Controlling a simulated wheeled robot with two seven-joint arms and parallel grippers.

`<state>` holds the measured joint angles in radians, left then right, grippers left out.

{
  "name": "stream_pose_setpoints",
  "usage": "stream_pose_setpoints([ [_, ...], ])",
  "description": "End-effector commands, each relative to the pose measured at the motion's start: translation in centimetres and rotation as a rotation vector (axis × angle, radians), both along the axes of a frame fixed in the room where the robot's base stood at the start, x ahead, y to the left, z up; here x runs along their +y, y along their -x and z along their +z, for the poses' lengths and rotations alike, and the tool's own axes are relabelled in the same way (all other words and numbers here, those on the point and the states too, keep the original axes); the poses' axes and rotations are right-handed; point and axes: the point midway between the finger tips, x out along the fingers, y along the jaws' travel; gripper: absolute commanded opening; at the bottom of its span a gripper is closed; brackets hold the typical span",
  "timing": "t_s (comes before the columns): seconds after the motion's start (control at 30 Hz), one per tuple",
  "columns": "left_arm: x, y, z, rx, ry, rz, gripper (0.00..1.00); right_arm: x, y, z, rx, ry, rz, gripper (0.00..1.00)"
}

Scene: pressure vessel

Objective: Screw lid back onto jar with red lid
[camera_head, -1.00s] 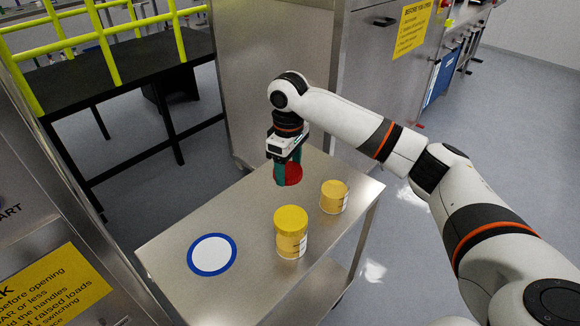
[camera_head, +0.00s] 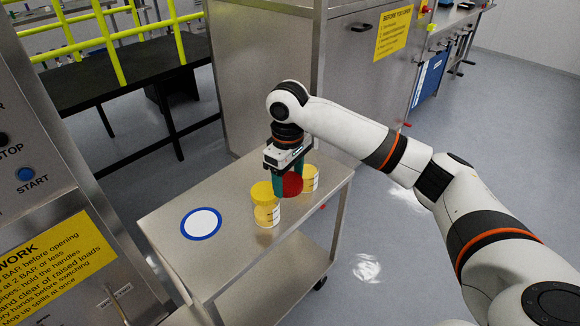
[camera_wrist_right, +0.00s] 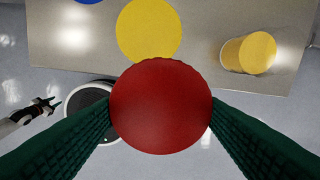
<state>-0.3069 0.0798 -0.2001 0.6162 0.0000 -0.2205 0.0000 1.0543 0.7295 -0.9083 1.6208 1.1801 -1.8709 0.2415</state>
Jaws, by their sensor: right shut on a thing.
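My right gripper (camera_head: 288,175) is shut on a round red lid (camera_head: 292,185), with its green fingers on either side. In the right wrist view the red lid (camera_wrist_right: 161,106) faces the camera and fills the space between the fingertips. Whether a jar body is under it is hidden. A yellow-lidded jar (camera_head: 266,207) stands upright on the steel table just left of the lid. A second yellow jar (camera_head: 310,178) stands to the right, partly behind the gripper. My left gripper (camera_wrist_right: 45,107) shows small at the left of the right wrist view; its jaws are unclear.
The steel table (camera_head: 170,213) has a blue-rimmed white disc (camera_head: 201,223) on its left part, with bare surface around it. Steel cabinets stand behind and at left. A yellow railing (camera_head: 110,40) is at the back left.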

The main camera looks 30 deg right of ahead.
Motion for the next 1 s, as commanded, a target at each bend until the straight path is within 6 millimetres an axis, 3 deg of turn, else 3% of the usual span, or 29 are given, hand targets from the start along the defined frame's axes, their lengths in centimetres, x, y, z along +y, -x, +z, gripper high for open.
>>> stream_pose_setpoints([
  [0.37,-0.1,-1.0,-2.2,-0.014,0.001,0.0,0.39,3.1,5.7,-3.7,-0.007,0.005,-0.177,0.42],
  [0.73,-0.1,-1.2,-4.6,-0.018,0.002,0.0,0.39,6.1,14.3,-7.4,0.0,-0.008,-0.41,0.42],
  [1.0,-0.1,-0.8,-4.8,-0.012,0.002,0.0,0.39,6.6,16.0,-7.7,0.003,-0.013,-0.464,0.42],
])
